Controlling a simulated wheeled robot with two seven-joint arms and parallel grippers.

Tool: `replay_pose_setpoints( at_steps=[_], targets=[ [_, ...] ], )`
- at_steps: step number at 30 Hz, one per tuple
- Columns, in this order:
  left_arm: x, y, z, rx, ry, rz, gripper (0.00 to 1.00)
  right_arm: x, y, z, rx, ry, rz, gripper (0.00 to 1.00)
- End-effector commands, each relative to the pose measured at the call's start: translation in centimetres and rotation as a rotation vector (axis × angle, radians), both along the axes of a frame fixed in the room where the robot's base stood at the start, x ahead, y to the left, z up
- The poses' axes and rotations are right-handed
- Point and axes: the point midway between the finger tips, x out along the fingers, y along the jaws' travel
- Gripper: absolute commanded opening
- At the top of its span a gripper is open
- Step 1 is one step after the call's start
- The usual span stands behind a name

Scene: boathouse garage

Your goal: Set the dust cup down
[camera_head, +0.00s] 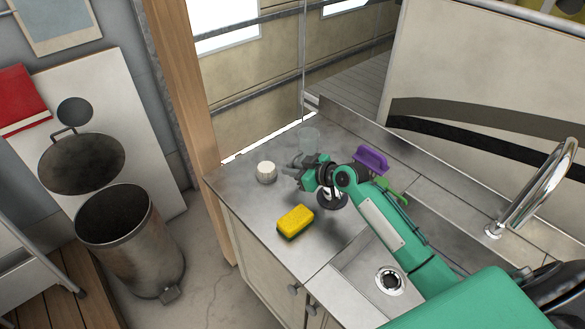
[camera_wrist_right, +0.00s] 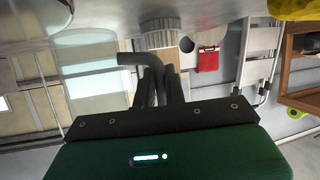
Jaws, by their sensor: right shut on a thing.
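The dust cup (camera_head: 308,139) is a clear, pale see-through cup above the steel counter's back left part in the head view. It shows larger at the left of the right wrist view (camera_wrist_right: 92,80). My right gripper (camera_head: 299,172) is just in front of it. In the wrist view my right gripper (camera_wrist_right: 160,88) is shut on a dark curved piece reaching to the cup's side, which looks like its handle. The cup looks upright and very near the counter (camera_head: 245,196); I cannot tell whether it touches. My left gripper is out of view.
A white ridged knob-like thing (camera_head: 266,172) stands left of the gripper. A yellow sponge (camera_head: 295,220) lies in front. A purple item (camera_head: 371,160) and the sink with its tap (camera_head: 540,185) are right. An open metal bin (camera_head: 130,240) stands on the floor at left.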

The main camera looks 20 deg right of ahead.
Motion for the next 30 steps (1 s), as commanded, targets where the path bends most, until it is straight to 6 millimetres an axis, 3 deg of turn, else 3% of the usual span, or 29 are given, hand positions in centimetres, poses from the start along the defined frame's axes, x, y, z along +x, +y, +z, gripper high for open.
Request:
replay_pose_setpoints(
  at_steps=[30],
  targets=[
    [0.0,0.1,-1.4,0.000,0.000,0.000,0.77,0.0,0.0,-1.5,0.001,-0.001,0.000,0.00]
  ],
)
